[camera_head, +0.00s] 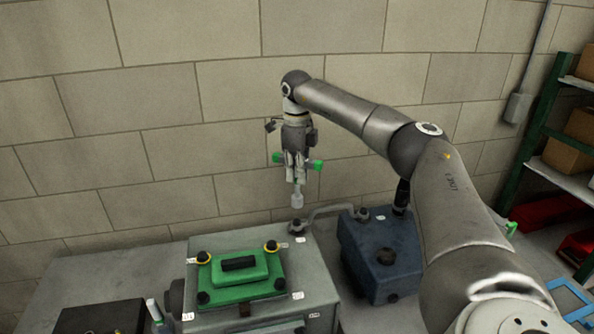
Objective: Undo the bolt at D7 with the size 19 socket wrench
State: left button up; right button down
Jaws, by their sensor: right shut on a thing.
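My right gripper (296,172) is shut on a socket wrench with a green cross handle (315,164). The wrench hangs upright with its pale socket end (297,201) down, in the air above the back of a grey engine block. A bolt head (296,228) stands at the block's back right corner, roughly below the socket and apart from it. The small white labels are too small to read, so I cannot tell which bolt is D7. My left gripper is not in view.
A dark blue box-like part (385,255) stands right of the block, with a grey pipe (325,212) between them. A green shelf (545,130) stands far right. The wall is close behind.

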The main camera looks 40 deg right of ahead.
aim_at(297, 197)
jog(key=m, duration=0.4)
jog(key=shift+f+m, duration=0.3)
jog(key=m, duration=0.3)
jog(key=f+m, duration=0.1)
jog(key=m, duration=0.2)
jog(key=shift+m, duration=0.3)
jog(key=shift+f+b, duration=0.4)
jog(key=shift+f, duration=1.15)
